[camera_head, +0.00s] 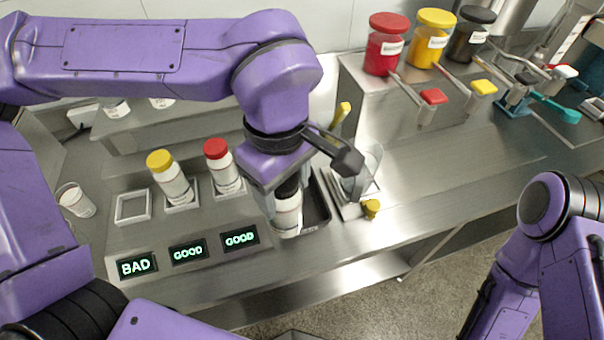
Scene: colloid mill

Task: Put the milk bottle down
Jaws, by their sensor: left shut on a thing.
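A white milk bottle with a dark cap (287,215) is upright below my left gripper (288,188), which is shut on its top end. The gripper and wrist hide part of the cap. The bottle is at the left edge of a dark recessed tray (318,208), right of the display stand. I cannot tell whether its base touches a surface. A yellow-capped bottle (172,180) and a red-capped bottle (224,168) stand in square holders on the stand. The left square holder (133,207) is empty. My right arm shows at the lower right, but its gripper is out of view.
The stand's displays read BAD (137,265), GOOD (188,250) and GOOD (240,238). A white cup (75,200) is at the left. A clear vessel (362,178) stands right of the tray. Red (386,48), yellow (430,40) and black (470,36) jars are behind. The counter (450,170) is clear at right.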

